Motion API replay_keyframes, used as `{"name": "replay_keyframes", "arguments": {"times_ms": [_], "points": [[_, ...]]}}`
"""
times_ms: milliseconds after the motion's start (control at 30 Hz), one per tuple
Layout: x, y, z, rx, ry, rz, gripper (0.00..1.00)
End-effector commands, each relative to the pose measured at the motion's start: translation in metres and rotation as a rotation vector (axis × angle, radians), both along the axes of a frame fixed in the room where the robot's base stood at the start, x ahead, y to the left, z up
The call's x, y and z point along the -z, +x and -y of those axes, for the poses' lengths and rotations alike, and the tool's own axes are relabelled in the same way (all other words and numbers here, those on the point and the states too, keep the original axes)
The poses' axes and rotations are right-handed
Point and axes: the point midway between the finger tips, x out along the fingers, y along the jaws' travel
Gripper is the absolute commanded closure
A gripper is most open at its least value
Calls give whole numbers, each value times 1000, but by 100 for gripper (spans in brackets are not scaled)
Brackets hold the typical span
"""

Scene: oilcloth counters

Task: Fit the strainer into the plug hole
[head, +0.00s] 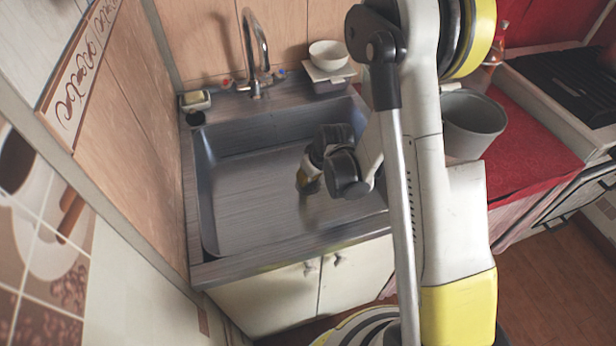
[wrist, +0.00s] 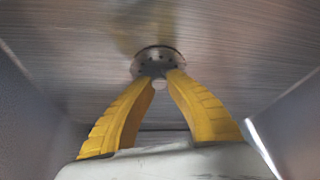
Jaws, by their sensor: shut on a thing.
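My gripper (head: 307,184) is down inside the metal sink (head: 250,205), right of its middle in the head view. In the wrist view its two yellow fingers (wrist: 160,80) come together on the strainer (wrist: 157,58), a small round metal disc with dark holes and a pale knob (wrist: 159,84). The gripper is shut on the strainer. The disc is at or close to the sink floor; I cannot tell whether it touches. The plug hole does not show in either view; the disc or my gripper may hide it.
Sink walls rise around my gripper. The tap (head: 255,55) stands at the back, with a soap dish (head: 195,100) to its left and a white bowl (head: 328,54) to its right. A grey bucket (head: 472,125) stands on the red counter (head: 525,145). The sink's left part is clear.

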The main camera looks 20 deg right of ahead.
Motion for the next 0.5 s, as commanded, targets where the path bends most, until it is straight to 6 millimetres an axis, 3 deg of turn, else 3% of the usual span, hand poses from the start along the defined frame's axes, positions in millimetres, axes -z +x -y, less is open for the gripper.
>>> {"name": "replay_keyframes", "arguments": {"times_ms": [200,233,300,500], "points": [[0,0,0,0,0,0,100],[0,0,0,0,0,0,81],[0,0,0,0,0,0,63],[0,0,0,0,0,0,63]]}}
